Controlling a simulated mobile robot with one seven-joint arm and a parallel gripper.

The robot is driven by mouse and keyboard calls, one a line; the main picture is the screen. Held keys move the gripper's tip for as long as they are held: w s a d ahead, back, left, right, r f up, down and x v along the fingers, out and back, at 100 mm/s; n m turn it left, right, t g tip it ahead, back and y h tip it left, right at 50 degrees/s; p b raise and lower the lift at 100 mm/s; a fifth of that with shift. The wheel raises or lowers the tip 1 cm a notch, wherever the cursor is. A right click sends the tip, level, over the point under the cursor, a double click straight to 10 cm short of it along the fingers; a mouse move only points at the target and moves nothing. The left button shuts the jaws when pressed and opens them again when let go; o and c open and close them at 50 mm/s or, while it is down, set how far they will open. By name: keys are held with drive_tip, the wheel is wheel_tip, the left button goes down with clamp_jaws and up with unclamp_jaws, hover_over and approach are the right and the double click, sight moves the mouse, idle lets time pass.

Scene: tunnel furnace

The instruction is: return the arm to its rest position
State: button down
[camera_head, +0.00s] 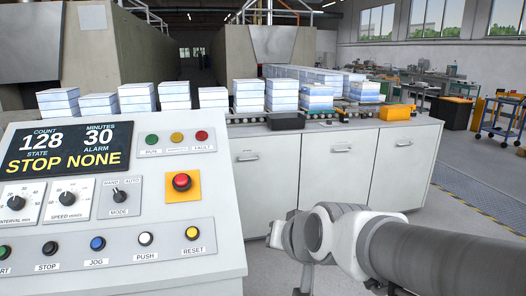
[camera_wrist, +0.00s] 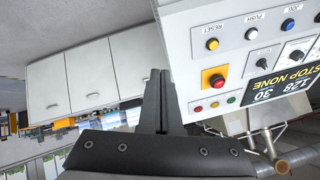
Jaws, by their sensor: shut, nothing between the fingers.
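My arm (camera_head: 425,255) reaches in from the lower right of the head view, and its white wrist end (camera_head: 330,232) stands in front of the white cabinets, just right of the control console. The fingertips are hard to make out there. In the wrist view my gripper (camera_wrist: 159,72) has its two dark fingers together with nothing between them. The control console (camera_head: 215,265) also shows upside down at the right of the wrist view (camera_wrist: 188,60). The gripper appears apart from the console and the cabinets.
The console display (camera_head: 66,148) reads STOP NONE, count 128. A red emergency button (camera_head: 181,182) sits on a yellow plate. White cabinets (camera_head: 340,175) carry several stacks of pale blocks (camera_head: 249,95) and a yellow box (camera_head: 397,112). A blue cart (camera_head: 500,118) stands far right.

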drive_tip(key=s+d+f+g+h, duration=0.2)
drive_tip(key=s+d+g+h, duration=0.15)
drive_tip(key=s+d, duration=1)
wheel_tip(320, 180, up, 14)
drive_tip(key=s+a+p, duration=0.1)
drive_tip(key=p, duration=1.3)
drive_tip(key=shift+s+a+r+n, duration=0.15)
drive_tip(key=shift+s+a+n, duration=0.05)
drive_tip(key=shift+a+n, duration=0.2)
